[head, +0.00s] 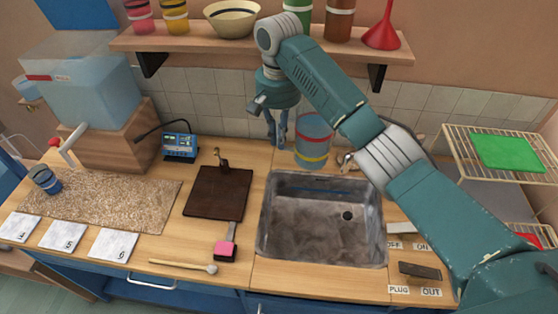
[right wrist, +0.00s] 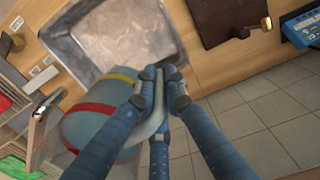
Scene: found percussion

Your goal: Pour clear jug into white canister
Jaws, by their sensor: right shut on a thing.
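The clear jug (head: 313,140) is see-through, with a yellow band low and a red band above it, and stands upright behind the sink near the tiled wall. My right gripper (head: 277,138) is at its left side, pointing down. In the right wrist view the gripper (right wrist: 160,78) is shut on the jug's handle, and the jug (right wrist: 95,128) is just left of the fingers. I cannot tell whether the jug's base touches the counter. I see no white canister in either view. My left gripper is not in view.
A metal sink (head: 320,250) lies in front of the jug. A dark board (head: 213,195) and a blue device (head: 180,146) are to its left. A shelf (head: 200,42) with a red funnel (head: 387,30) hangs above. A wire rack (head: 468,165) stands at right.

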